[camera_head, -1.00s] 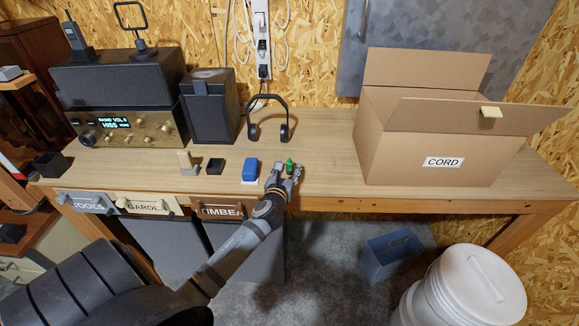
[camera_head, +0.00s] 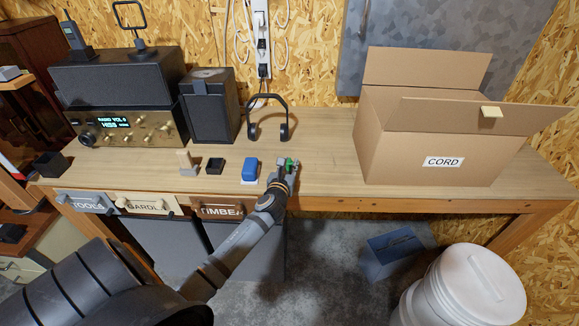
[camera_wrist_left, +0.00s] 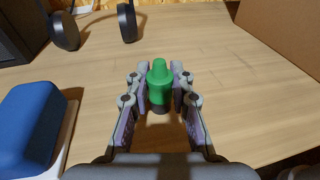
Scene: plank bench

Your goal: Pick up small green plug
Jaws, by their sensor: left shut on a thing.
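The small green plug (camera_wrist_left: 159,82) stands upright between the fingers of my left gripper (camera_wrist_left: 158,95) in the left wrist view. The fingers close on it from both sides, with its green top showing above them and a dark base below. In the head view the plug (camera_head: 289,162) shows as a small green spot at the tips of my left gripper (camera_head: 286,167), near the bench's front edge. I cannot tell whether its base is clear of the bench. My right gripper is not in view.
A blue block on a white base (camera_head: 250,169) stands just left of the gripper. Black headphones (camera_head: 268,130) stand behind it. A large open cardboard box (camera_head: 400,150) labelled CORD is to the right. The bench (camera_head: 325,150) is clear between gripper and box.

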